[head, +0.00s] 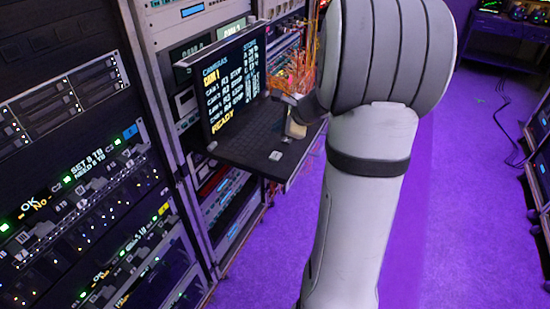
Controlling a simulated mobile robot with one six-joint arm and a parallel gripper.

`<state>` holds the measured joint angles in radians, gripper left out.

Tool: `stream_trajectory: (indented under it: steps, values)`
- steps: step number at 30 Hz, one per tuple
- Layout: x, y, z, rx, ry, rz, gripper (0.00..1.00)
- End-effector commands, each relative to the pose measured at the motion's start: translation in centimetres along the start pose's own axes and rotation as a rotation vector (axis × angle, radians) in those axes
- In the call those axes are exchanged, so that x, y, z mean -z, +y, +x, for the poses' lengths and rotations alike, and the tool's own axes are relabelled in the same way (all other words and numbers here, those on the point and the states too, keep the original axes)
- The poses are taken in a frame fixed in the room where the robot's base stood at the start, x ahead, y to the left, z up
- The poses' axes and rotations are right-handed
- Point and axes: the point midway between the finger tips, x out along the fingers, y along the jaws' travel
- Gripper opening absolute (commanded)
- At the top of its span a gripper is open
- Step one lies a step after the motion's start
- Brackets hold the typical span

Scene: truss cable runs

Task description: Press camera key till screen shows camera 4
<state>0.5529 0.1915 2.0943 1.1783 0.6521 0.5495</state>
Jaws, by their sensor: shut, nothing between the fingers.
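The screen (233,88) is lit on a fold-out console in the rack. It is headed CAMERAS, with a yellow line that seems to read CAM 1, several CAM rows below and READY at the bottom. The dark keyboard tray (245,147) sticks out beneath it. A small pale key or button (275,155) shows near its front edge, another pale spot (212,146) at its left; I cannot tell which is the camera key. My gripper (296,128) is shut and empty at the tray's right side, partly hidden by my arm. Whether it touches the tray is unclear.
Racks with lit panels (75,190) fill the left. Orange cables (297,72) hang behind my gripper, close to the screen's right. The purple floor (450,200) is open at right, with a dark cable (510,130) and a bench (510,35) farther back.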

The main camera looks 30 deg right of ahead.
Motion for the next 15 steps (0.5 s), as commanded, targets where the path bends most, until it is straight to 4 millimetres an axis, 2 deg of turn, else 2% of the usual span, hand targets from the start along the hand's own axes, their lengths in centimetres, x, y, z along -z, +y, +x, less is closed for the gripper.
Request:
stream_trajectory:
  steps: [9,15]
  values:
    - [2.6,2.5,3.5,0.0,0.0,0.001,0.0]
    - [3.7,3.6,5.0,0.001,0.0,0.0,0.0]
